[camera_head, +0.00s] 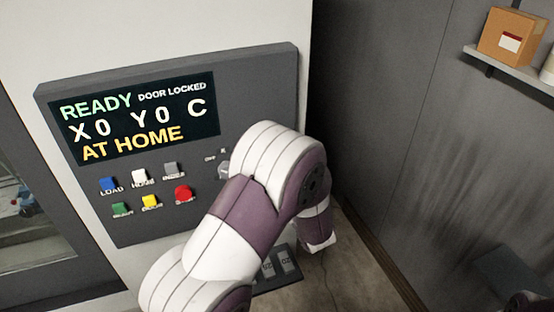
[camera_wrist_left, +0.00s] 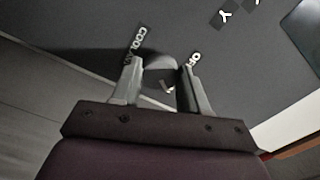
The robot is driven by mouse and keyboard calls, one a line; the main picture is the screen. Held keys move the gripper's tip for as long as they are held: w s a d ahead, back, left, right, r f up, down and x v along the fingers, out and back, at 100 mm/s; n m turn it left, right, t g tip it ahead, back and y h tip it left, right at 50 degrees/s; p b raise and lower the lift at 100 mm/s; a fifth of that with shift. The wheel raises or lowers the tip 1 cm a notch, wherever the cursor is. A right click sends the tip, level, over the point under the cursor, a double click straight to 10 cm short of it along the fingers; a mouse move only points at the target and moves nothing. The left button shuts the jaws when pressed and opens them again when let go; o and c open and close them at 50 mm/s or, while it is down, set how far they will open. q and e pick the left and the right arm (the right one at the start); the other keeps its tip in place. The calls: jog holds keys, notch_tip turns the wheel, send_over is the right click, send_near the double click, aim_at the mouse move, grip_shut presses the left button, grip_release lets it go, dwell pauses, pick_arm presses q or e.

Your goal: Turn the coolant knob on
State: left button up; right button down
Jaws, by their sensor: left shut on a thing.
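The coolant knob (camera_wrist_left: 160,64) is a rounded grey knob on the dark panel, between the "COOLANT" and "OFF" labels in the left wrist view. My left gripper (camera_wrist_left: 162,70) is shut on it, one finger on each side. A small pale label shows partly between the fingers. In the head view my left arm crosses in front of the panel and hides the gripper. A small grey part (camera_head: 224,170) shows at the arm's edge near a small "OFF" label; I cannot tell whether it is the knob. My right gripper is not in view.
The control panel (camera_head: 110,232) has a screen (camera_head: 140,118) reading "READY", "DOOR LOCKED" and "AT HOME". Below it are several buttons, including a red one (camera_head: 184,194) and a blue one (camera_head: 108,184). A cardboard box (camera_head: 508,35) stands on a wall shelf at the right.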

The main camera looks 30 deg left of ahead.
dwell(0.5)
pick_arm(q)
jog(key=o, duration=1.1)
jog(key=shift+c, duration=0.2)
jog(key=b+v, duration=0.5)
jog(key=v, duration=0.7)
jog(key=shift+s+d, duration=0.2)
jog(key=shift+s, duration=0.1)
